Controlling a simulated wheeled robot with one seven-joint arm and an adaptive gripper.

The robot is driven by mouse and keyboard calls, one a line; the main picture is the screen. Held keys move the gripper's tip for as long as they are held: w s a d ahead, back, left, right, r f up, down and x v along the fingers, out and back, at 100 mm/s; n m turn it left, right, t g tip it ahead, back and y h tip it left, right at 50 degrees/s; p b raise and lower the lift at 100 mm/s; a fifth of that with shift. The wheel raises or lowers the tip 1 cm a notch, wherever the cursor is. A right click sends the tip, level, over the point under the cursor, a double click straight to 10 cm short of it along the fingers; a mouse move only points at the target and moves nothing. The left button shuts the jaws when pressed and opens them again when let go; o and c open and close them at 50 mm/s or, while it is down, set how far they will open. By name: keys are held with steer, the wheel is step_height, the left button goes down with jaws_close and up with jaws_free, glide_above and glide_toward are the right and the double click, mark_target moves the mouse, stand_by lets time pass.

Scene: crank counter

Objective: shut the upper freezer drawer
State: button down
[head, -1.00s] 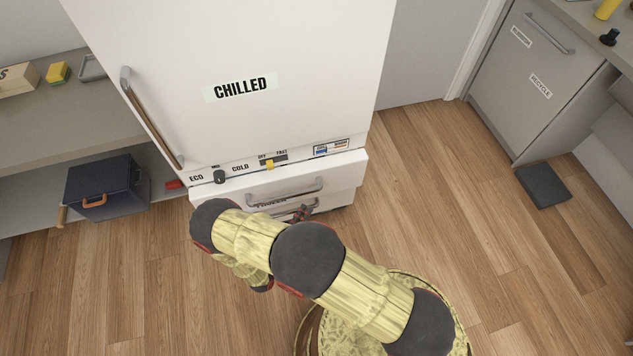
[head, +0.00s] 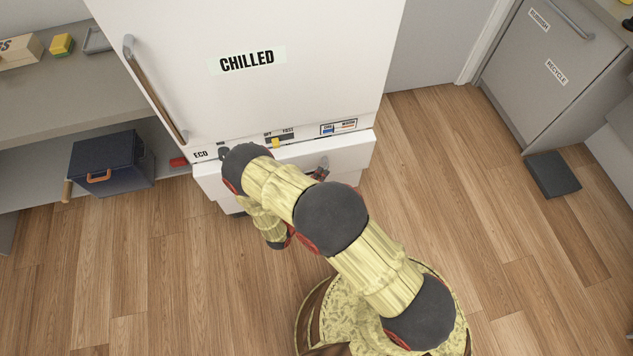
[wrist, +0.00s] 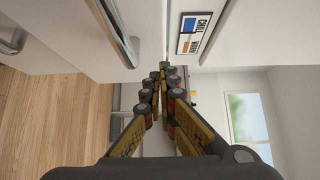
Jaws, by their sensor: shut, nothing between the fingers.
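The upper freezer drawer (head: 350,157) is the white front just under the refrigerator's control strip. In the head view it appears to stand slightly proud of the body; how far is hard to tell. Its grey bar handle (wrist: 118,32) shows in the wrist view, and my arm covers much of the drawer in the head view. My gripper (wrist: 162,72) is shut and empty, its fingertips close to the drawer's edge beside the control strip. In the head view my gripper (head: 320,173) is small and partly hidden near the right end of the handle. I cannot tell whether it touches.
The refrigerator door marked CHILLED (head: 245,60) is above. Another handle (wrist: 14,42) shows below the drawer in the wrist view. A dark blue box (head: 110,165) sits on the low shelf at left. The wooden floor is otherwise clear.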

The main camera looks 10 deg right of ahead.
mark_target(329, 151)
steer(key=shift+w+d+b, duration=0.25)
steer(key=shift+w+b, duration=0.1)
steer(key=shift+w, duration=0.5)
steer(key=shift+w+d+b, duration=0.25)
steer(key=shift+w+b, duration=0.1)
steer(key=shift+w, duration=0.55)
steer(key=shift+w+d+b, duration=0.25)
steer(key=shift+w+b, duration=0.1)
steer(key=shift+w, duration=0.65)
